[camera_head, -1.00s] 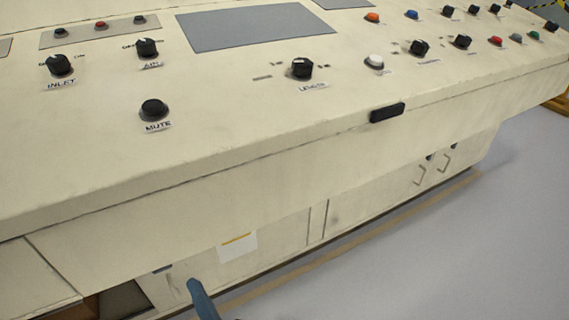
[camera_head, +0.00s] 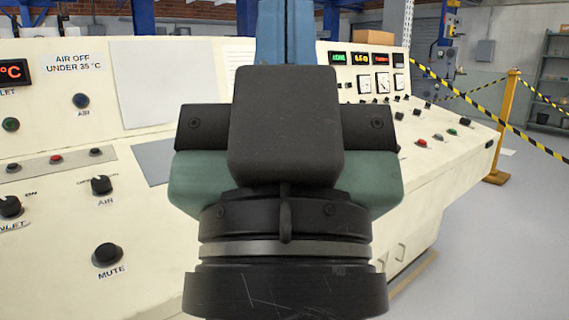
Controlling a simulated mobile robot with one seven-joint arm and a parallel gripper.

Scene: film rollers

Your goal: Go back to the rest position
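My gripper (camera_head: 285,33) is large in the middle of the head view, close to the camera. Its black and green body (camera_head: 285,125) rises from a dark round wrist with a pale ring. The blue finger part points up and runs out of the top of the picture. The black block in front hides much of it, so I cannot tell whether the fingers are apart. No held object shows. The cream control console (camera_head: 60,280) stands behind, partly hidden by my gripper.
The console carries a black MUTE button (camera_head: 107,254), a black AIR knob (camera_head: 102,185) and a blue AIR button (camera_head: 81,101). Meters (camera_head: 366,84) stand at its back right. A yellow post (camera_head: 503,125) with striped tape stands right. Grey floor (camera_head: 490,265) is clear at lower right.

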